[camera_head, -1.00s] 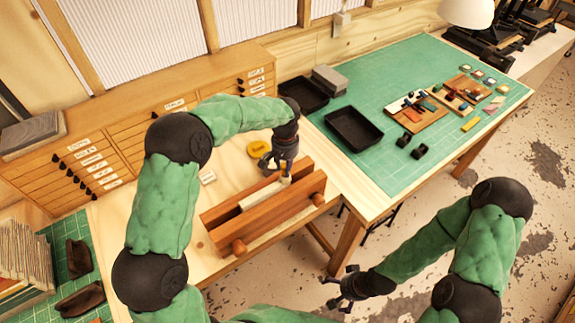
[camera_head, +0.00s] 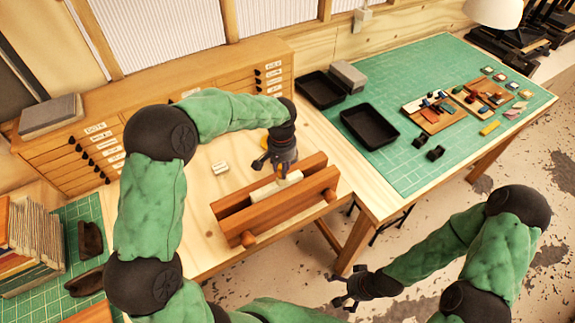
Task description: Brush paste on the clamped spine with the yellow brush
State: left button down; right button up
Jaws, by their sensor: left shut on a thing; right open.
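The wooden press (camera_head: 290,205) stands on the light wood table, with the pale spine (camera_head: 262,191) clamped between its two boards. My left gripper (camera_head: 277,172) is over the press, towards its right half, fingers pointing down. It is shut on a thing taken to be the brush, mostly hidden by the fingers. A pale block-like piece (camera_head: 291,178) shows beside the fingertips, just over the spine; I cannot tell whether it touches. A yellow round thing (camera_head: 264,142) is mostly hidden behind the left gripper. My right gripper (camera_head: 345,290) is open and empty, low over the floor at the table's front.
Drawer cabinets (camera_head: 75,160) line the back. Black trays (camera_head: 369,127) and small coloured items (camera_head: 432,112) are on the green mat (camera_head: 410,75) at right. Books (camera_head: 30,235) stand at left.

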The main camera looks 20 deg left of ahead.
pick_arm(q)
jog(key=shift+s+a, duration=1.3)
jog(key=shift+s, duration=0.1)
jog(key=shift+s+a+b, duration=0.75)
jog(key=shift+s+a, duration=1.65)
jog(key=shift+s, duration=0.3)
jog(key=shift+r+p, duration=2.05)
jog(key=shift+r, duration=0.95)
notch_tip(320, 180, up, 3)
jog(key=shift+p, duration=1)
jog(key=shift+f, duration=0.1)
